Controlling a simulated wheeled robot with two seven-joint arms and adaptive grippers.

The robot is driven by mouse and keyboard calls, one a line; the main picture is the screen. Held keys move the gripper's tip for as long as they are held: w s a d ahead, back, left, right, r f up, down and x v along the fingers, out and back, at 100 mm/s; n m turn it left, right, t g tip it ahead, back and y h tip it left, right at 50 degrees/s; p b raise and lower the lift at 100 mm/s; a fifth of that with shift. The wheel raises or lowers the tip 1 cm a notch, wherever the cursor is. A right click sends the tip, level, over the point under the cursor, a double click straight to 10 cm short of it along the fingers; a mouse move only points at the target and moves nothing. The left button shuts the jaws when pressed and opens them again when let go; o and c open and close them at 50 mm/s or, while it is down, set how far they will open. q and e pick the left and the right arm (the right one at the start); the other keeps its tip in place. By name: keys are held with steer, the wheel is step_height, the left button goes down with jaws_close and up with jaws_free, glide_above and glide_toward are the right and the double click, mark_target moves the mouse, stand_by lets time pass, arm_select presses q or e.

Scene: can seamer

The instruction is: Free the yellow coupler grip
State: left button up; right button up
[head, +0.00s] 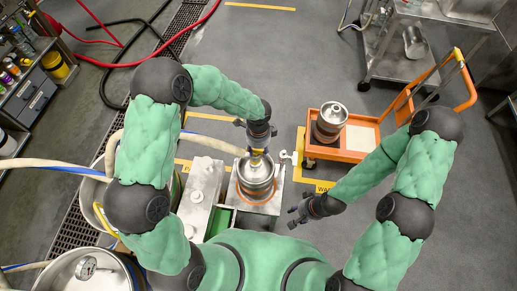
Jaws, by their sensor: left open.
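A steel keg (256,176) stands upright on a metal platform (272,206) in the middle of the head view. A small yellow piece, apparently the coupler grip (256,155), shows at the keg's top. My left gripper (257,146) is directly above it, pointing down, and is open. Its fingers and wrist hide most of the coupler, and contact cannot be told. My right gripper (294,217) is open and empty, to the right of and nearer than the keg, apart from it.
A long grey metal box (202,190) stands just left of the keg. A white fitting (289,157) is right of it. An orange cart (358,137) carries another keg (330,120). Hoses and large steel vessels (82,270) are at left. Floor beyond the keg is mostly clear.

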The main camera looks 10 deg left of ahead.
arm_select(q)
jaws_close()
steer(key=n+b, duration=0.1)
steer(key=n, duration=0.1)
steer(key=n+b, duration=0.1)
steer(key=n, duration=0.1)
steer(key=shift+w+n, duration=0.3)
steer(key=shift+w, duration=0.05)
steer(key=shift+w+n+b, duration=0.15)
steer(key=shift+n+b, duration=0.45)
steer(key=shift+n, duration=1.4)
jaws_free()
